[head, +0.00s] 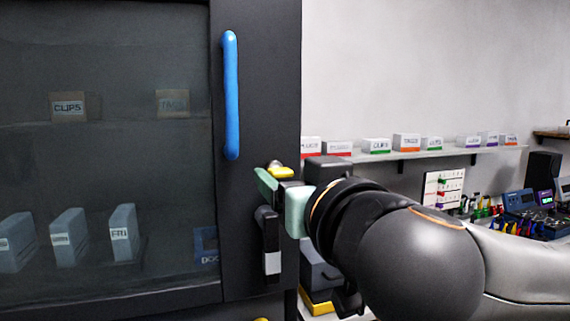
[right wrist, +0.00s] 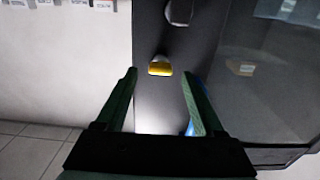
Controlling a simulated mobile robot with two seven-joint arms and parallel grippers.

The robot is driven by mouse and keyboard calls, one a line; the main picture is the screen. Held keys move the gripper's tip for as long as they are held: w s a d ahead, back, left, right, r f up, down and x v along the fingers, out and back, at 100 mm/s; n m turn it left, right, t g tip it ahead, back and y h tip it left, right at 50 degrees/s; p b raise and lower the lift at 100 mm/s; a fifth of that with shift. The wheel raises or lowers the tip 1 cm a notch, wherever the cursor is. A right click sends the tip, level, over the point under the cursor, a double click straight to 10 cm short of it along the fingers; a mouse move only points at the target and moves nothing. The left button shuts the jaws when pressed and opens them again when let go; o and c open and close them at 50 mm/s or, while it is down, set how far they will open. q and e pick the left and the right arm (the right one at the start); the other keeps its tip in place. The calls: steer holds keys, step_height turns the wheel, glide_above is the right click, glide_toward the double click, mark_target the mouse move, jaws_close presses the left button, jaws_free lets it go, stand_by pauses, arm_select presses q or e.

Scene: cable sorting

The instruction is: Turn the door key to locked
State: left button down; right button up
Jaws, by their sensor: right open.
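The yellow door key (head: 281,171) sits in the dark cabinet door's frame (head: 256,100), below the blue bar handle (head: 231,95). In the right wrist view the key (right wrist: 160,68) shows between and beyond the fingertips. My right gripper (head: 281,196) has green fingers and is open in front of the door; it also shows in the right wrist view (right wrist: 159,74). No contact with the key is visible, and the exact gap is unclear. The key's turn angle is hard to read. My left gripper is not in view.
A black lever (head: 268,235) with a pale end hangs on the door frame below the key. Behind the dark glass are binders (head: 124,232) and labelled boxes (head: 68,106). A wall shelf (head: 430,156) with boxes and a cluttered bench lie to the right.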

steer(key=shift+w+a, duration=0.25)
steer(key=shift+w, duration=0.45)
jaws_close()
